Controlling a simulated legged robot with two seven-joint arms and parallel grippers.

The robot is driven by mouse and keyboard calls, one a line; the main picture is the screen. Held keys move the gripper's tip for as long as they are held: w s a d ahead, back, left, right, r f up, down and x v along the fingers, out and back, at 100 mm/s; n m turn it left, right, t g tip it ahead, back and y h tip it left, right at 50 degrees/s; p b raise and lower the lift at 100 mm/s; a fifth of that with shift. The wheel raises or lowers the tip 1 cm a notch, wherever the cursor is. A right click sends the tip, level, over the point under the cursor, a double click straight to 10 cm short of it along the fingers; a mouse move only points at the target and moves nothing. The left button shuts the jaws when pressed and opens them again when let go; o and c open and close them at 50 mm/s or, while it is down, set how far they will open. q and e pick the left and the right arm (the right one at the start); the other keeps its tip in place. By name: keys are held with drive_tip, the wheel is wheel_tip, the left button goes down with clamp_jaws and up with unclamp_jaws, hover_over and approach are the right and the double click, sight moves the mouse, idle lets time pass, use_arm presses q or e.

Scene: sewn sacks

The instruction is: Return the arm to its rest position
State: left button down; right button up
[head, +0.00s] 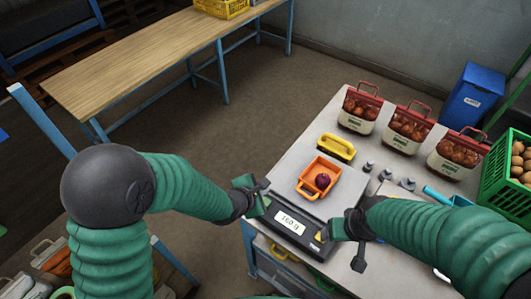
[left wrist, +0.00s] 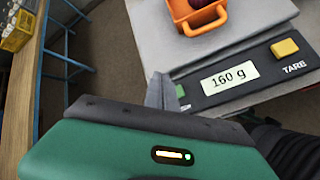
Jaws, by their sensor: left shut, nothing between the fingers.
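My left gripper (head: 264,188) is at the left edge of the scale (head: 318,247), shut and empty. In the left wrist view its thin grey fingers (left wrist: 161,92) are together beside the scale's display, which reads 160 g. My right gripper (head: 350,243) is by the scale's front right corner; my own arm partly hides it and I cannot tell whether its fingers are apart. An orange handled tray (head: 309,187) with a dark red onion (head: 322,181) in it sits on the scale's plate.
Three onion sacks (head: 408,128) with red handles stand along the grey table's back. A yellow-handled item (head: 336,148), small weights (head: 388,174), a blue scoop (head: 437,195) and a green crate (head: 492,175) are nearby. A wooden bench (head: 150,62) stands beyond open floor.

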use_arm(q)
drive_tip(key=s+a+m+g+y+b, duration=0.3)
drive_tip(key=s+a+m+g+y, duration=0.1)
drive_tip(key=s+a+m, duration=1.2)
drive_tip(key=a+m+g, duration=0.1)
drive_tip(key=a+m, duration=0.2)
drive_tip(key=m, duration=0.2)
drive_tip(key=shift+y+b, duration=0.3)
idle(1.0)
